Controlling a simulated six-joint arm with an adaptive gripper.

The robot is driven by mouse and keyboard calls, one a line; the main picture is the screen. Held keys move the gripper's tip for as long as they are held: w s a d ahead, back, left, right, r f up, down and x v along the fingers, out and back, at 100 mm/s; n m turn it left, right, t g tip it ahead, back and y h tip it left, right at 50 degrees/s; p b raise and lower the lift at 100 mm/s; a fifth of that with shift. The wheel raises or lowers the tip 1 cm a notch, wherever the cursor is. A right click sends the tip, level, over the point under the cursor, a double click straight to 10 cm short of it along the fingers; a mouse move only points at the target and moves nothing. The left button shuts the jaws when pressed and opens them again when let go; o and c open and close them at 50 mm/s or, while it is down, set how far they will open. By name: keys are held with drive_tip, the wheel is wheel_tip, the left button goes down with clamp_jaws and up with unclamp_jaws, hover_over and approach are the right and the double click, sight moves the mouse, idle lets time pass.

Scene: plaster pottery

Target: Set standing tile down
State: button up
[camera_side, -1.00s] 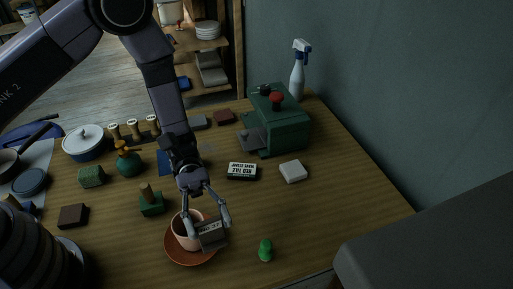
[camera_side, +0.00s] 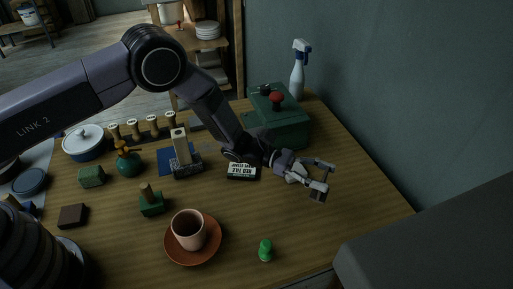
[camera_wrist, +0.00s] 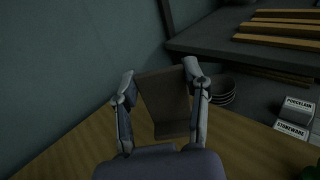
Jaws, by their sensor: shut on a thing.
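In the wrist view the tile is upright between the two fingers, with a darker lower end. In the side view only a small piece of the tile (camera_side: 318,197) shows below the fingers. I cannot tell whether its lower edge touches the table.
A green press (camera_side: 282,130) with a red knob stands behind. The black label box (camera_side: 242,171) lies beside my arm. A pink cup (camera_side: 188,229) on an orange saucer (camera_side: 209,256) and a green peg (camera_side: 265,250) are nearer the front. The table's right side is clear.

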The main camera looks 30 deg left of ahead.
drive_tip(key=shift+w+d+f, duration=0.45)
drive_tip(key=shift+f, duration=0.9)
drive_tip(key=shift+w+d+f, duration=0.5)
drive_tip(key=shift+f, duration=0.85)
drive_tip(key=shift+w+d+f, duration=0.45)
drive_tip(key=shift+f, duration=0.9)
drive_tip(key=shift+f, duration=0.15)
drive_tip(key=o, duration=1.2)
